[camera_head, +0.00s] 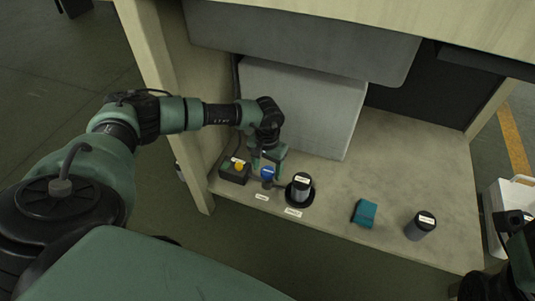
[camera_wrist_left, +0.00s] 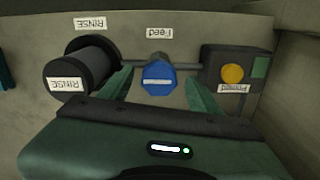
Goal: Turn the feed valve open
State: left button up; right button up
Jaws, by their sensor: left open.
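The feed valve is a blue knob (camera_wrist_left: 158,80) with a white bar across its face, beside a label reading Feed (camera_wrist_left: 160,33). In the wrist view the white bar lies about level. In the head view the blue knob (camera_head: 267,173) is near the front edge of the bench, partly behind my left gripper (camera_head: 266,163). My left gripper is open, with one green finger on each side of the knob in the wrist view. I cannot tell whether the fingers touch it. Part of my right arm (camera_head: 520,255) shows at the lower right; its jaws are unclear.
A black control box (camera_head: 235,172) with a yellow button stands left of the knob. A dark RINSE canister (camera_head: 301,186) stands close on its right. Farther right on the bench (camera_head: 385,165) are a teal cloth-like item (camera_head: 364,212) and another labelled canister (camera_head: 420,225). A grey block (camera_head: 305,105) stands behind.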

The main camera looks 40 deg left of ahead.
pick_arm(q)
jog(key=c, duration=1.4)
jog(key=shift+o, duration=0.2)
